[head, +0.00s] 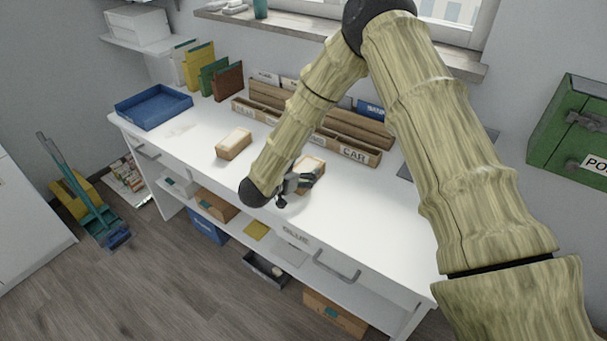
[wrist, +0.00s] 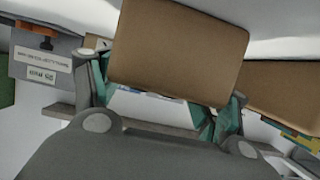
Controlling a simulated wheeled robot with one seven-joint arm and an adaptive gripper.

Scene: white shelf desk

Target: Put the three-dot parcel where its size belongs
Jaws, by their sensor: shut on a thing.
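My gripper (head: 296,183) is over the front part of the white desk (head: 350,215). In the wrist view its fingers (wrist: 160,97) are shut on a plain brown parcel (wrist: 180,50). A box with a brown side and pale top (head: 312,167) shows right behind the gripper in the head view, partly hidden by it; I cannot tell whether it is the held parcel. No dots show on the held parcel's visible face. A similar pale-topped box (head: 233,144) sits on the desk to the left. A second brown surface (wrist: 285,95) is at the right of the wrist view.
A blue tray (head: 153,107) is at the far left. A lower shelf holds boxes (head: 215,204). A green wall box (head: 570,128) is at right. Desk front right is clear.

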